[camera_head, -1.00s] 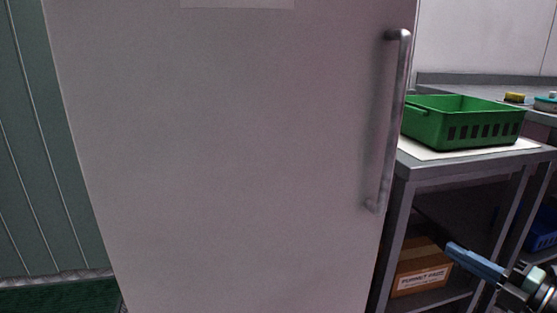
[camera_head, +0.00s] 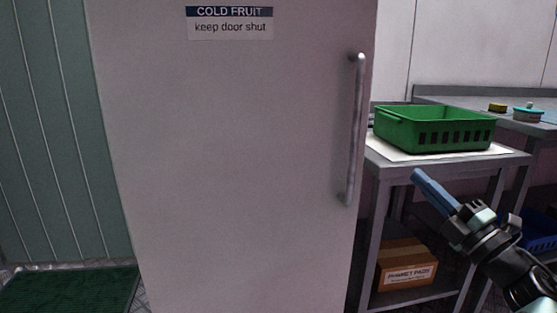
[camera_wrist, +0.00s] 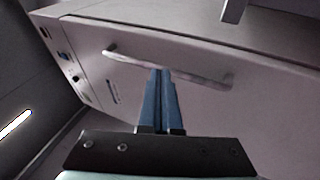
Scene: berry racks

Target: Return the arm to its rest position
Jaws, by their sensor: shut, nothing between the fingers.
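My gripper (camera_head: 418,176) is in the lower right of the head view, raised in front of the steel table. Its blue fingers are together with nothing between them. In the wrist view my gripper (camera_wrist: 159,72) points toward the bar handle (camera_wrist: 170,70) of the cold fruit door; whether it touches the handle cannot be told there. In the head view the fingers are apart from the handle (camera_head: 355,130), to its right. The white door (camera_head: 230,150) looks shut and bears a "COLD FRUIT keep door shut" sign (camera_head: 230,23).
A green basket (camera_head: 434,128) stands on the steel table (camera_head: 450,165) right of the door. A cardboard box (camera_head: 405,265) sits on its lower shelf, and a blue crate (camera_head: 537,228) is farther right. A green mat (camera_head: 70,290) lies on the floor at left.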

